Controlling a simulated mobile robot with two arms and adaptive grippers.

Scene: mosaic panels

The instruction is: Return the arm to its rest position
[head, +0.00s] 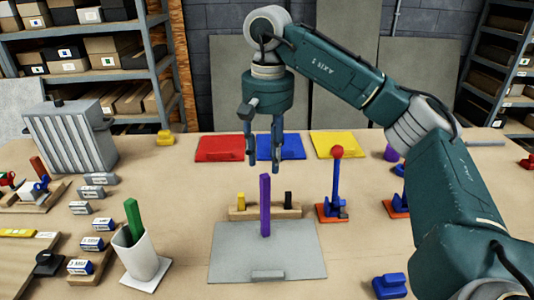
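My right gripper (263,157) hangs fingers down in the middle of the head view, on the arm (345,75) that comes in from the right. Its fingers are apart with nothing between them. An upright purple bar (265,205) stands below the fingertips, with a visible gap between. Behind the gripper lie red (221,148), blue (286,147) and yellow (336,144) panels on the table, the blue one partly hidden by the fingers. My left gripper is not in view.
A grey plate (230,262) lies in front of a wooden rack (241,213) holding yellow and black pegs. A blue stand with a red ball (337,153) is right of it. A white cup (138,262) holds a green bar. Several labelled blocks lie left.

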